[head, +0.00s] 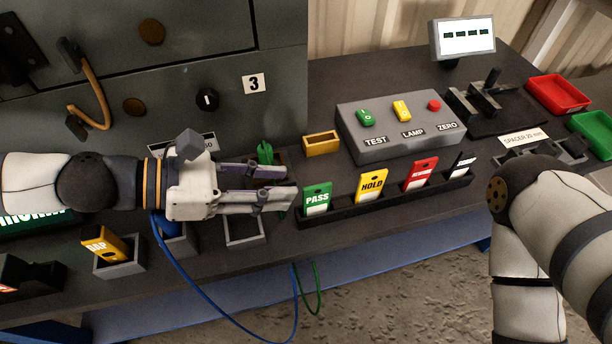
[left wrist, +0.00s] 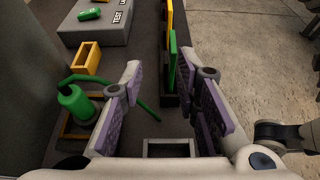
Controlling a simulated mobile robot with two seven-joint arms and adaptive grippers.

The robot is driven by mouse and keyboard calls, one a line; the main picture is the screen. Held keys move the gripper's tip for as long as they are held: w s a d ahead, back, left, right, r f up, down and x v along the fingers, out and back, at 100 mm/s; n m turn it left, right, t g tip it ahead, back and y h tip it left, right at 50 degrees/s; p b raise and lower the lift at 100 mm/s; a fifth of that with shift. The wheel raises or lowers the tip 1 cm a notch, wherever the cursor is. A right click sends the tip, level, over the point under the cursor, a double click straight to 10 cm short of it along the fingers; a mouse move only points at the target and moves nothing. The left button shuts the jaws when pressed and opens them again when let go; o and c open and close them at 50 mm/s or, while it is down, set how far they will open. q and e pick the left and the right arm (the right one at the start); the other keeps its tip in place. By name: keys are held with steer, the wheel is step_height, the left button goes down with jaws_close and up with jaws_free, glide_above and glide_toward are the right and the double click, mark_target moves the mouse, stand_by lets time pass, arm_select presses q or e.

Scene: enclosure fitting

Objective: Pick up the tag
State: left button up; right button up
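Several tags stand in a row in a black rack (head: 400,201) on the bench: a green PASS tag (head: 317,199), a yellow HOLD tag (head: 371,185), a red tag (head: 420,174) and a black-and-white tag (head: 462,165). My left gripper (head: 289,186) is open and empty, pointing right, with its fingertips just left of the PASS tag.
A grey box (head: 400,124) with TEST, LAMP and ZERO controls stands behind the rack. A green plug (left wrist: 75,100) with a cable stands beside my left gripper. An empty grey holder (head: 244,234) lies below it. A yellow bin (head: 321,144) sits behind.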

mark_target(319, 192)
arm_select(q)
steer(key=x, duration=0.2)
steer(key=s+x, duration=0.1)
steer(key=x, duration=0.4)
steer(key=shift+s+d+r+b, duration=0.1)
steer(key=shift+s+d+b, duration=0.05)
steer(key=shift+d+b, duration=0.25)
jaws_close()
